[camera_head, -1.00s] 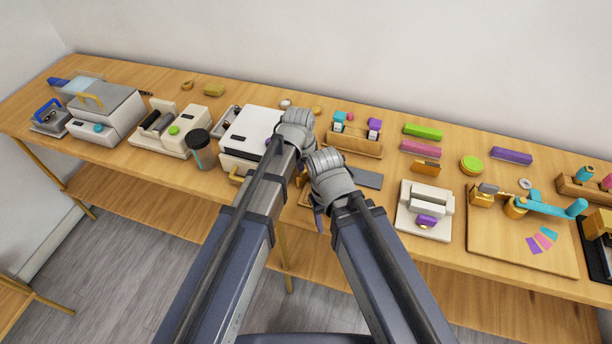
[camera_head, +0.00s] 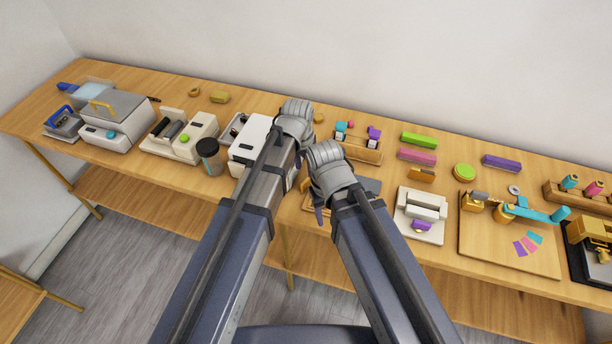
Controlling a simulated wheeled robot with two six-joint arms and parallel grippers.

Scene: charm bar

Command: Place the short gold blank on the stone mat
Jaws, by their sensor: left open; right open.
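A grey slab (camera_head: 370,186), which looks like the stone mat, lies at mid-table, partly hidden behind my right gripper. Which piece is the short gold blank I cannot tell for sure. A small gold-orange block (camera_head: 421,175) lies right of the slab, and a gold-coloured piece (camera_head: 219,97) lies at the back left. My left gripper (camera_head: 296,112) is open above the middle of the table, in front of a white machine. My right gripper (camera_head: 325,158) is open, lower and just right of it. Their fingertips are mostly hidden, and I see nothing held in either.
A white box-shaped machine (camera_head: 248,142) and a dark-lidded cup (camera_head: 209,156) stand to the left. A white press (camera_head: 420,214) and a wooden board (camera_head: 500,246) with a turquoise-handled tool stand to the right. Green (camera_head: 419,140) and pink (camera_head: 417,156) bars lie behind.

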